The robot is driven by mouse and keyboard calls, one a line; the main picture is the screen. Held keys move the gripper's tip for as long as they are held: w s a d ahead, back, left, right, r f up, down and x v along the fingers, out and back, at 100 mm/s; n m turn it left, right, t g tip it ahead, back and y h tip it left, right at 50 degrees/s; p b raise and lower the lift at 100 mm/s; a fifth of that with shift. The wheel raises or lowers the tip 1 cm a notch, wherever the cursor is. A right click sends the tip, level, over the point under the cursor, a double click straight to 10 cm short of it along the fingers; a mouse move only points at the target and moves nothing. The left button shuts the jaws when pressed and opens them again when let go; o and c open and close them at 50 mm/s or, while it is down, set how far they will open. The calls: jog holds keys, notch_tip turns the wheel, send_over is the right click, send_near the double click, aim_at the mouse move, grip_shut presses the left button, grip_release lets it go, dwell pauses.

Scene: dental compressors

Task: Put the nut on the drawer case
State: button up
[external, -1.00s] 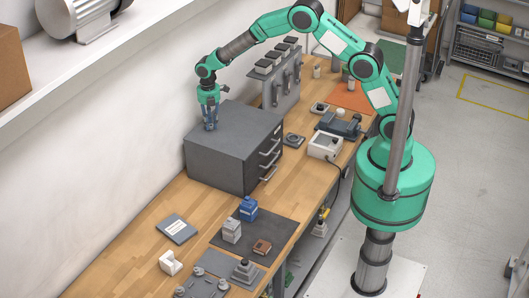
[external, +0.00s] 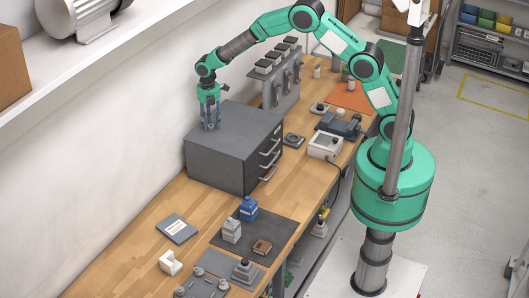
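The drawer case (external: 222,145) is a dark grey box with several drawers with light handles on its right side. It stands on the wooden workbench. My gripper (external: 211,127) points straight down over the back left part of its flat top. The fingertips are at or very near the top surface. The two fingers stand apart with a gap between them, so my gripper looks open. I cannot make out the nut in this view; it is too small or hidden near the fingers.
A grey rack (external: 282,85) stands behind the case. A white box (external: 324,146) is to its right. The rest of the case top is clear.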

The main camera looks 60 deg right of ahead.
aim_at(213, 126)
notch_tip(213, 126, up, 12)
jog(key=b, duration=0.1)
jog(key=shift+f, duration=0.25)
dwell(0.9)
jog(key=s+d+r+m+t, duration=0.1)
jog(key=s+d+r+m, duration=0.35)
jog(key=s+r, duration=0.6)
jog(key=s+d+r+m+t, duration=0.25)
jog(key=s+r+m, duration=0.35)
jog(key=s+r, duration=0.5)
jog(key=s+d+m, duration=0.1)
jog(key=s+m, duration=0.2)
jog(key=s, duration=0.6)
jog(key=s+d+m+t, duration=0.1)
jog(key=s+m, duration=0.3)
jog(key=s, duration=0.5)
jog(key=s+d+f+m+t, duration=0.1)
jog(key=s+d+m, duration=0.2)
jog(key=s, duration=0.6)
jog(key=shift+s, duration=0.4)
